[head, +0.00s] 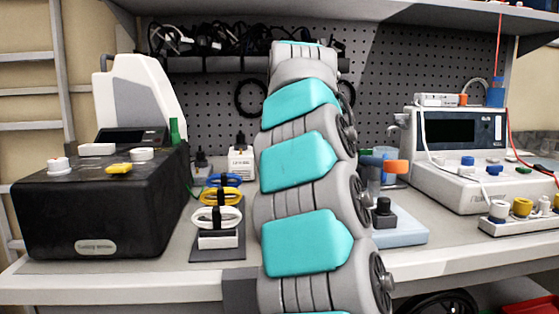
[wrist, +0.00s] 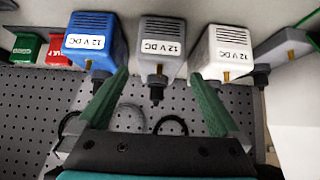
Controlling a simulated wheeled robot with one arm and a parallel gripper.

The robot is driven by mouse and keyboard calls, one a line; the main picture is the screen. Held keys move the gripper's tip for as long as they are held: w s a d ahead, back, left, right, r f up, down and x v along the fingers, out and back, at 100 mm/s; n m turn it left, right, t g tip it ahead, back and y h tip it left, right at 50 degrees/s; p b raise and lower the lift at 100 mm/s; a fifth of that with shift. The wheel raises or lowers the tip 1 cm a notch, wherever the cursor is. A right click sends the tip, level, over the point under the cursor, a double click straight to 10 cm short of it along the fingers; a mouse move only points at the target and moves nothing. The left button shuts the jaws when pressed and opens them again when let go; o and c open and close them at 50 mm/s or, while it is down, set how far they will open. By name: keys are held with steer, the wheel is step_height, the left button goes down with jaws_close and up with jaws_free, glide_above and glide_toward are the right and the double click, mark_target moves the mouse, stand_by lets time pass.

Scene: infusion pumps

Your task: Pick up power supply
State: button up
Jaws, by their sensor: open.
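Three box-shaped power supplies labelled "12 V DC" show in the wrist view: a blue one (wrist: 94,42), a grey one (wrist: 160,45) and a white one (wrist: 224,52). Each has a dark plug or cable end on the side toward me. My gripper (wrist: 158,78) is open and empty, with two green fingers. The grey power supply lies ahead, between the lines of the fingers. The left fingertip is close to the blue one and the right fingertip close to the white one; contact cannot be told. In the head view my arm hides the gripper.
A green box (wrist: 25,47) and a red box (wrist: 58,48) sit left of the supplies. A grey object (wrist: 283,45) is at right. Behind is a pegboard (head: 215,110) with a cable rack. The bench holds a black case (head: 95,205) and a white instrument (head: 460,150).

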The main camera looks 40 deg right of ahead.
steer(key=x, duration=0.6)
steer(key=shift+p, duration=0.3)
steer(key=x, duration=0.2)
steer(key=p+x, duration=0.1)
steer(key=x, duration=0.1)
steer(key=shift+w+d+r, duration=0.15)
steer(key=shift+w+d, duration=0.1)
steer(key=shift+w, duration=0.05)
steer(key=shift+w+d+f, duration=0.1)
steer(key=shift+w+f, duration=0.2)
steer(key=shift+f, duration=0.05)
jaws_close()
